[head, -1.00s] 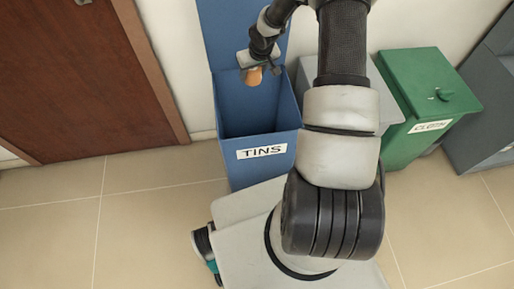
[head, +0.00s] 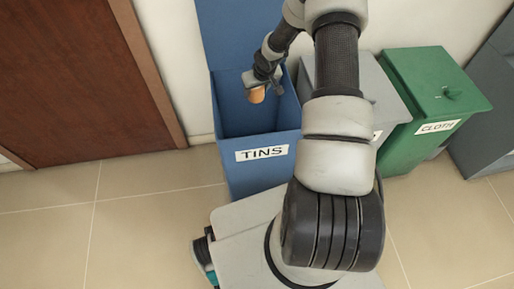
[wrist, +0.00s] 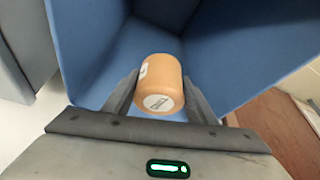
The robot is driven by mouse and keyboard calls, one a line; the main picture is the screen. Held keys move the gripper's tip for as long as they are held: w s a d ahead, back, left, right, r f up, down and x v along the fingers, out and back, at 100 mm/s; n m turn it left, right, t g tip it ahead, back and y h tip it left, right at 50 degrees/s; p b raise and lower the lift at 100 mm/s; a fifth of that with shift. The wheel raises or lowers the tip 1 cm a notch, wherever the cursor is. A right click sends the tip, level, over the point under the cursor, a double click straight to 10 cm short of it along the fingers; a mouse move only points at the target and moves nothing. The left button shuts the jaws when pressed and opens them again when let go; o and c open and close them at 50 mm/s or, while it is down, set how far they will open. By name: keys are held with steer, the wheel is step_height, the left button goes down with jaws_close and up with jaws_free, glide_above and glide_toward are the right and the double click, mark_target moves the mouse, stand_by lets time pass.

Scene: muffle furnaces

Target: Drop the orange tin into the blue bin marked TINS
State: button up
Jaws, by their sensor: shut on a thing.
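The orange tin (wrist: 166,80) is held between the two fingers of my gripper (wrist: 160,98) in the wrist view. It shows in the head view as a small orange shape (head: 257,95). My gripper (head: 260,84) is shut on the tin, over the open mouth of the blue bin (head: 232,172) marked TINS. The bin's lid is raised at the back. In the wrist view the blue inner walls (wrist: 235,45) surround the tin. How far the tin is below the rim is hard to tell.
A grey bin (head: 372,88) stands right of the blue bin, partly hidden by my arm. A green bin (head: 432,95) labelled CLOTH, lid closed, stands beyond it. A brown door (head: 75,70) is at left. The tiled floor (head: 120,220) at front left is clear.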

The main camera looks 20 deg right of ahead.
steer(key=o, duration=1.1)
steer(key=p+v, duration=0.4)
steer(key=v, duration=1.3)
steer(key=shift+a+r, duration=0.1)
steer(key=shift+r, duration=0.2)
